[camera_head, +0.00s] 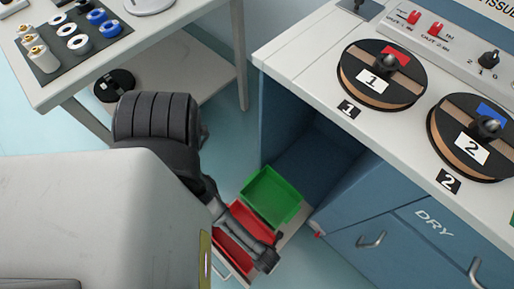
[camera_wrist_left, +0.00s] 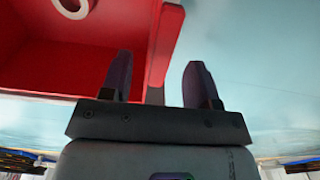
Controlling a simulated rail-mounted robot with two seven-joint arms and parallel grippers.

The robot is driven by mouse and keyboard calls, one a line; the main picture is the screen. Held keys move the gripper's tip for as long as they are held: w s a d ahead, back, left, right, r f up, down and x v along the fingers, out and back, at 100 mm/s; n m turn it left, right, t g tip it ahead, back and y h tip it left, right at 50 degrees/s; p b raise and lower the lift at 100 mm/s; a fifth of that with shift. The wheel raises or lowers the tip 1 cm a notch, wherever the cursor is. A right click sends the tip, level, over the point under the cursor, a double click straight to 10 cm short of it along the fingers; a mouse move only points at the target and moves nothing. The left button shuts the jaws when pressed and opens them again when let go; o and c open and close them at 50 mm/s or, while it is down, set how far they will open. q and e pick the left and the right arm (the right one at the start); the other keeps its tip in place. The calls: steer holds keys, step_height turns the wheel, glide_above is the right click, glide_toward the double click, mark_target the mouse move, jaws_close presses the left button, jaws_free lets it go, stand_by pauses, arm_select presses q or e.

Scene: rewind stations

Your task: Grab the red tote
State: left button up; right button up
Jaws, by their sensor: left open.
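The red tote (camera_head: 232,252) sits low in an open pull-out drawer, next to a green tote (camera_head: 271,196). My left gripper (camera_head: 266,258) is over the red tote and hides part of it. In the left wrist view the fingers of my left gripper (camera_wrist_left: 160,62) are apart. The rim of the red tote's wall (camera_wrist_left: 165,42) shows between them, with the tote's inside to the left. I cannot tell whether either finger touches the wall. My right gripper is not in view.
A white ring (camera_wrist_left: 70,5) shows inside the red tote. The blue cabinet (camera_head: 345,205) with its white top (camera_head: 300,55) and two reels stands close on the right. A white table (camera_head: 185,12) with spools is at upper left. Open floor lies between them.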

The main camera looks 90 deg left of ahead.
arm_select(q)
step_height(320, 180, down, 3)
steer(key=shift+f+b, duration=0.2)
steer(key=shift+b, duration=1)
steer(key=shift+c, duration=0.4)
jaws_close()
